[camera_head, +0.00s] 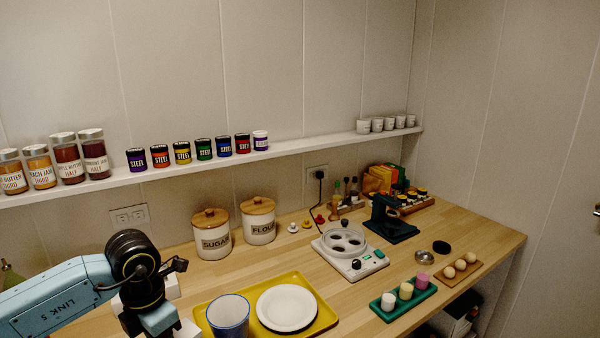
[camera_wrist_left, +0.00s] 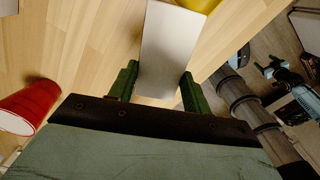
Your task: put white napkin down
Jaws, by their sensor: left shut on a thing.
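The white napkin (camera_wrist_left: 172,48) shows in the left wrist view as a flat, pale rectangle between the two green fingers of my left gripper (camera_wrist_left: 158,88). My left gripper is shut on it, and the napkin reaches out past the fingertips over the wooden counter, toward a yellow edge. I cannot tell whether it touches the counter. In the head view my left arm comes in at the lower left, beside the yellow tray (camera_head: 262,333); its fingers are not clear there. My right gripper is not clearly in view.
The tray holds a blue cup (camera_head: 228,316) and white plate (camera_head: 286,307). Sugar (camera_head: 212,240) and flour (camera_head: 258,226) canisters stand behind. A red cup (camera_wrist_left: 28,106) is left of my gripper in the wrist view. A white appliance (camera_head: 350,255) stands right of the tray.

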